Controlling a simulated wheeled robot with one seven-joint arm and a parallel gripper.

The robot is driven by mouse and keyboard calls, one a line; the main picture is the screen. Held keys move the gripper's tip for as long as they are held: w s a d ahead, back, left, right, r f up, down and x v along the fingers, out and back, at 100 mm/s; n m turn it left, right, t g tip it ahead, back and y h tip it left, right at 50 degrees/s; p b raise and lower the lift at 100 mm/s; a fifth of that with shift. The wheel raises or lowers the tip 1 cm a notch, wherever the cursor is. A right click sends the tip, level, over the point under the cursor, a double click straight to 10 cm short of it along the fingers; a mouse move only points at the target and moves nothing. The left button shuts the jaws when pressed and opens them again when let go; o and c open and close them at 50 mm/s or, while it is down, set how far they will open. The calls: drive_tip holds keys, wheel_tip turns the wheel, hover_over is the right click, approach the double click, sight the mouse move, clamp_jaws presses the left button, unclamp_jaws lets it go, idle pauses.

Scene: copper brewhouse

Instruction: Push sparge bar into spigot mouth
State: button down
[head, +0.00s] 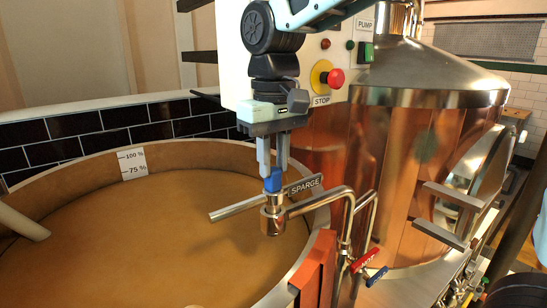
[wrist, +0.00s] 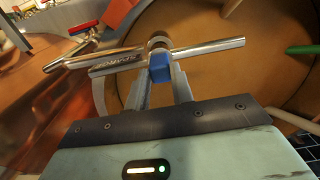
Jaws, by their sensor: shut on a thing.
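My gripper (head: 273,162) points down over the round tun, its two fingers closed on a small blue block (head: 272,180). The block sits on the steel sparge bar (head: 236,208), which sticks out level to the left over the mash. The bar meets the round end of the spigot (head: 269,221), a bent steel pipe coming from the right. In the wrist view the bar (wrist: 215,45) points right, and the blue block (wrist: 160,69) is between the fingertips (wrist: 160,80). The spigot mouth is hidden; how deep the bar sits cannot be told.
A SPARGE plate (head: 304,186) is close right of the fingers. Red (head: 364,260) and blue (head: 377,276) valve handles are at lower right. The tun rim (head: 322,250) curves beneath the pipe. A copper kettle (head: 420,160) stands right; a panel with a red stop button (head: 335,78) is behind.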

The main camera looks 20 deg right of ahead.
drive_tip(key=shift+f+b, duration=0.55)
drive_tip(key=shift+f, duration=0.25)
drive_tip(key=c, duration=1.1)
unclamp_jaws()
drive_tip(key=shift+r, duration=0.1)
wheel_tip(320, 180, up, 5)
drive_tip(key=p, duration=0.4)
drive_tip(key=shift+p, duration=0.35)
